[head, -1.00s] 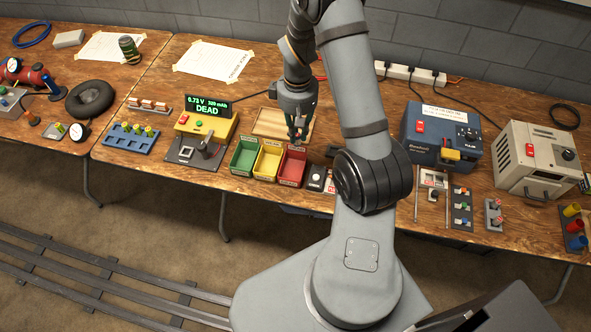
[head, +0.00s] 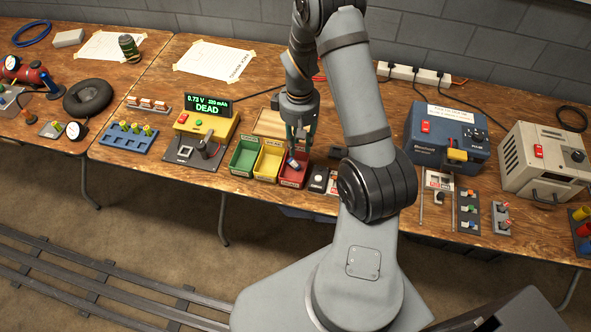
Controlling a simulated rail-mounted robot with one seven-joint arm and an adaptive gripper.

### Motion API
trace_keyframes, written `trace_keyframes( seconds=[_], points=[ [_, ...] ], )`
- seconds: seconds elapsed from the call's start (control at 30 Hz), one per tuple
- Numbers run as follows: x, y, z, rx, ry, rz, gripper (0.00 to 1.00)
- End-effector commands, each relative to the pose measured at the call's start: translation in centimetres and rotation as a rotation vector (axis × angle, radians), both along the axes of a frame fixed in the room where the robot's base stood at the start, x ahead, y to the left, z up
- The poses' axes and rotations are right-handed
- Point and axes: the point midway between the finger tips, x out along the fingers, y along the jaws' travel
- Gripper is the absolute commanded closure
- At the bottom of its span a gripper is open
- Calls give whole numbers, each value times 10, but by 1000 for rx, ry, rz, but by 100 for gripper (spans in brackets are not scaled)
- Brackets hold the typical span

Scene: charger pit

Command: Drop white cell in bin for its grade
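The tester (head: 205,125) shows "DEAD", 0.73 V in green letters. A small pale cell with a dark part (head: 293,163) lies tilted inside the red bin. My gripper (head: 301,147) points down just above the back of the red bin. Its fingers look spread, with the cell below and apart from them. The fingertips are small and partly hard to make out.
A wooden tray (head: 268,122) lies behind the bins. A blue rack (head: 125,138) with several cells stands left of the tester. A blue power unit (head: 447,135) and a beige unit (head: 543,160) stand to the right. My arm hides part of the bench.

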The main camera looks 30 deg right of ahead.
Motion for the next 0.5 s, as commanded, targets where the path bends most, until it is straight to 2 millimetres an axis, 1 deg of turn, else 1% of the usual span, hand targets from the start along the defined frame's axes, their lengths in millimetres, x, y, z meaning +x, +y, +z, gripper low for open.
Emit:
trace_keyframes(
  seconds=[0.03, 0.13, 0.37, 0.5],
  points=[
    [0, 0, 0, 0, 0, 0, 67],
    [0, 0, 0, 0, 0, 0, 61],
    [0, 0, 0, 0, 0, 0, 61],
    [1, 0, 7, 0, -2, 0, 61]
  ],
)
